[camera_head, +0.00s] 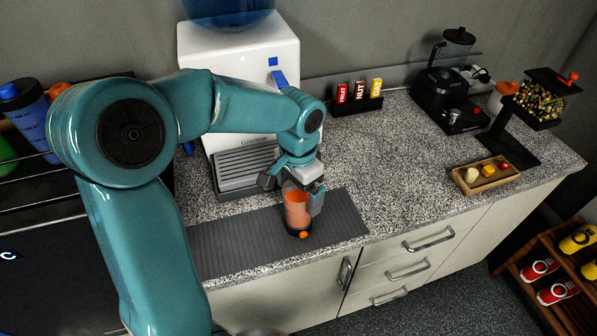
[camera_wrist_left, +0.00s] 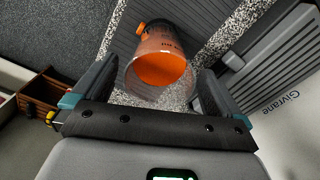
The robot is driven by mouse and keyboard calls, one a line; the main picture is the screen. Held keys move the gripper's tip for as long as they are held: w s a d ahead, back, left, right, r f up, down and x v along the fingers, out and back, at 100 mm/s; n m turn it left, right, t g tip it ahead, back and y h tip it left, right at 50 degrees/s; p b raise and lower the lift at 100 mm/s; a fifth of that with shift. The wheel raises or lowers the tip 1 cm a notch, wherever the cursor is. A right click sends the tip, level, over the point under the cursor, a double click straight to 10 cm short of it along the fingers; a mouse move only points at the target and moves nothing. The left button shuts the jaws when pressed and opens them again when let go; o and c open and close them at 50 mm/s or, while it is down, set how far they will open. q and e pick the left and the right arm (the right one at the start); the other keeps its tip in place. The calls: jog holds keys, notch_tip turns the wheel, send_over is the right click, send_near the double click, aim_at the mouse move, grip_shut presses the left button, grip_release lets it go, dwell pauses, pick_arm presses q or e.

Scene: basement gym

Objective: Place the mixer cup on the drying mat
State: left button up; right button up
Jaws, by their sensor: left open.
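The mixer cup (camera_head: 296,210) is clear with orange inside and a dark base with an orange knob. It stands upright on the grey ribbed drying mat (camera_head: 225,246), near the mat's front edge. My left gripper (camera_head: 298,192) is open, with its fingers on either side of the cup's upper part. In the left wrist view the cup (camera_wrist_left: 160,66) lies between and ahead of the spread fingers, and the mat (camera_wrist_left: 190,22) shows behind it. Whether a finger touches the cup, I cannot tell. My right gripper is not in view.
A white water dispenser (camera_head: 240,60) stands behind the mat. The counter (camera_head: 385,175) right of the mat is clear.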

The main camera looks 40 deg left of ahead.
pick_arm(q)
notch_tip(320, 180, up, 10)
jog(key=shift+r, duration=0.25)
jog(key=shift+s, duration=0.1)
dwell(0.5)
